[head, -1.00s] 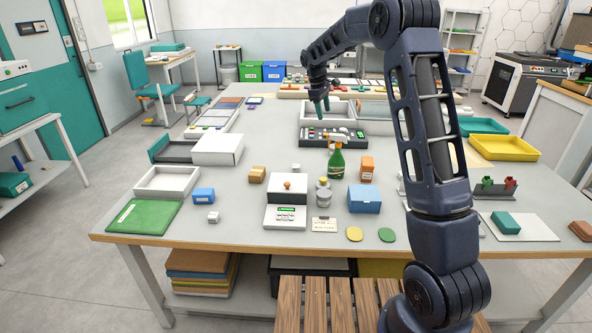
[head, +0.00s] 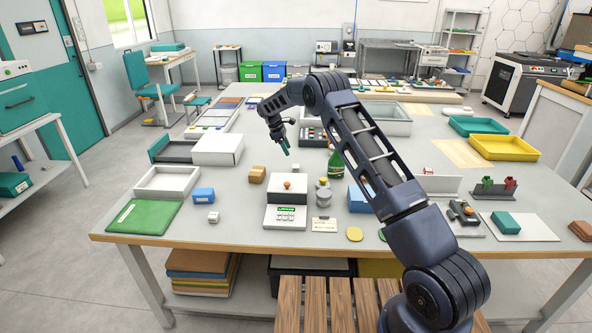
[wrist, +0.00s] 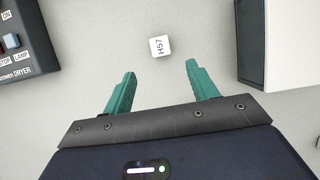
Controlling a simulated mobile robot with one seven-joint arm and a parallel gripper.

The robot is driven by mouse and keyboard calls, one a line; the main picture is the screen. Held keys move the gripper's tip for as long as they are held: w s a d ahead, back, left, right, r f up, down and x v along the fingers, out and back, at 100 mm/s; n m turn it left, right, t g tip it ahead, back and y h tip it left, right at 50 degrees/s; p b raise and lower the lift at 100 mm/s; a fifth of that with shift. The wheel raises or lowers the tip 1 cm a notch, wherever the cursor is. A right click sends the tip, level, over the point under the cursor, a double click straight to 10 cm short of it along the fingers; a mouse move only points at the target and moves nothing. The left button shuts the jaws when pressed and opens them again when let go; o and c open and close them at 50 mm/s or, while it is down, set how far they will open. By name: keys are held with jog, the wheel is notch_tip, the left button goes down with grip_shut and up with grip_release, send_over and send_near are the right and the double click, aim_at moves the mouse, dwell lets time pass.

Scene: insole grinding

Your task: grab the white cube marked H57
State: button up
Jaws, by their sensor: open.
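The white cube marked H57 (wrist: 160,46) lies on the grey table in the wrist view, its label facing up and turned sideways. It sits just beyond my fingertips, roughly centred between them and apart from both. My gripper (wrist: 161,72) is open and empty, with two green fingers. In the head view my gripper (head: 286,148) hangs above the table, behind that cube.
A dark dryer control panel (wrist: 25,45) is left in the wrist view, and a white box (wrist: 292,40) is right. Another small white cube (head: 213,217) lies front left. A green bottle (head: 336,165) stands to the right.

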aim_at(295, 165)
jog(key=x, duration=1)
jog(key=shift+f, duration=0.3)
jog(key=c, duration=1)
jog(key=shift+r, duration=0.1)
jog(key=shift+c, duration=0.2)
